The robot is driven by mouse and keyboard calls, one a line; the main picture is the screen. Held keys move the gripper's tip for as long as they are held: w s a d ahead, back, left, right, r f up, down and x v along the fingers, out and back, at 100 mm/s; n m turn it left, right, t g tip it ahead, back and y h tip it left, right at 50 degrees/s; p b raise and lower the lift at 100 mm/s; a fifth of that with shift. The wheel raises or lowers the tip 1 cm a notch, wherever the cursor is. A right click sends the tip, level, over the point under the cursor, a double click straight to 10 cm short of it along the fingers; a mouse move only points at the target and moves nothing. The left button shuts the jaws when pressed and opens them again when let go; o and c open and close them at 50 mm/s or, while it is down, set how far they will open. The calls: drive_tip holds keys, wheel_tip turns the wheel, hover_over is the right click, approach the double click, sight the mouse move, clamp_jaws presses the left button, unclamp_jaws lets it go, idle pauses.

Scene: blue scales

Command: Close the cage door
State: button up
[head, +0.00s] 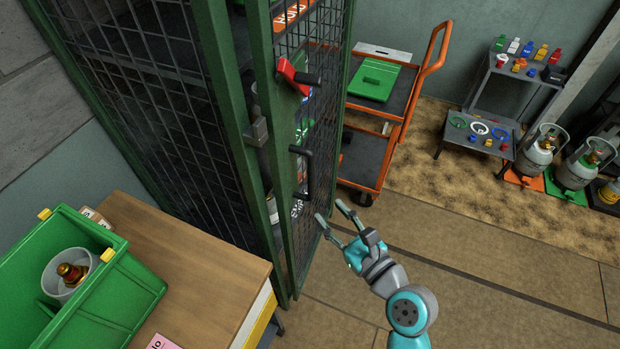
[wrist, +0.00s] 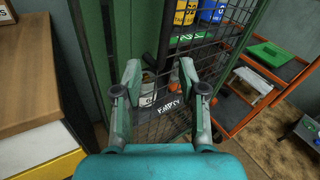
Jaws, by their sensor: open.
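The cage door (head: 281,240) is a green frame with black mesh, seen at a steep angle in the head view. It appears slightly ajar, with a narrow dark gap between its left edge and the cage's green post (head: 226,100). The door carries a red latch handle (head: 290,74) near the top and a black pull handle (head: 308,172) lower down. My gripper (head: 330,211) is open and empty, right of the door's lower part and just below the pull handle. In the wrist view, the mesh (wrist: 215,60) lies beyond my open fingers (wrist: 160,68). I cannot tell whether they touch it.
A wooden cabinet (head: 205,270) with a green bin (head: 130,290) stands at left. An orange cart (head: 400,115) stands behind the door at right. A shelf (head: 475,135) and gas cylinders (head: 535,150) are farther right. The floor right of my gripper is clear.

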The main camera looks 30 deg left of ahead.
sight(313, 181)
drive_tip(key=shift+m+g+y, duration=0.4)
drive_tip(key=shift+m+y, duration=0.1)
drive_tip(key=shift+m, duration=0.1)
drive_tip(key=w+a, duration=0.1)
drive_tip(key=a, duration=0.1)
drive_tip(key=w+a+r, duration=0.1)
drive_tip(key=w+a, duration=0.1)
drive_tip(key=a, duration=0.1)
drive_tip(key=w+a+r, duration=0.1)
drive_tip(key=w+a, duration=0.1)
drive_tip(key=a, duration=0.1)
drive_tip(key=shift+w+r, duration=0.1)
drive_tip(key=shift+w, duration=0.1)
clamp_jaws()
